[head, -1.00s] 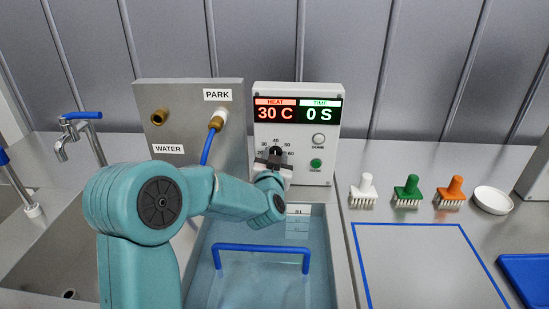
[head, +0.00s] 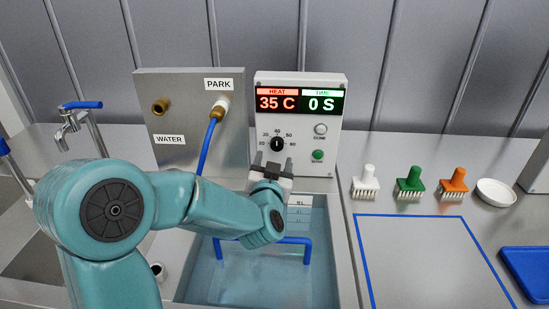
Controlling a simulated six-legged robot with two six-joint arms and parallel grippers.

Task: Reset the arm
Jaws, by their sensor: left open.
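My left arm comes in from the left, over the water-filled basin. Its gripper (head: 273,168) is open and empty, just below and in front of the black dial (head: 277,144) on the white control box (head: 298,125). It appears apart from the dial. The red display (head: 277,100) reads HEAT 35 C and the green display (head: 324,101) reads TIME 0 S. My right gripper is not in view.
The basin (head: 345,270) holds water and a blue handle (head: 295,241). A metal panel (head: 180,115) with a blue hose (head: 208,145) stands behind my arm. White, green and orange brushes (head: 410,183) and a white dish (head: 496,192) sit right. A blue-outlined area (head: 430,265) is clear.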

